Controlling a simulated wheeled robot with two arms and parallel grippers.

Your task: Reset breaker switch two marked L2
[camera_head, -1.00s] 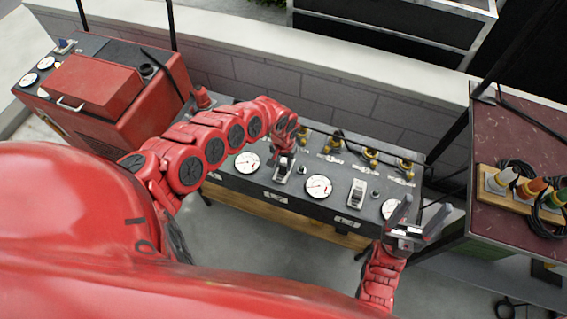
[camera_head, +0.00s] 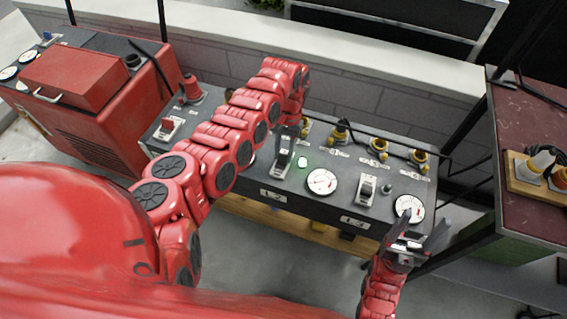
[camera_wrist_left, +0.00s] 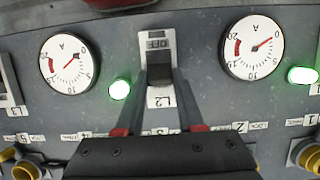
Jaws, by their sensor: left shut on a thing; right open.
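The L2 breaker switch (camera_wrist_left: 159,42) is a grey housing with a dark lever, an OFF mark and an L2 label in the left wrist view. My left gripper (camera_wrist_left: 161,84) is shut on its lever, with one finger on each side. A green lamp beside this breaker is lit (camera_wrist_left: 120,88). My right gripper (camera_head: 423,225) is open and empty in front of the panel's right end.
Round gauges (camera_wrist_left: 68,65) flank the breaker. Another breaker (camera_head: 366,188) stands to the right, and a red-levered one (camera_head: 168,128) to the left. Yellow connectors (camera_head: 378,148) line the panel's back. A red machine (camera_head: 85,85) stands left, and a dark red-topped table (camera_head: 530,120) right.

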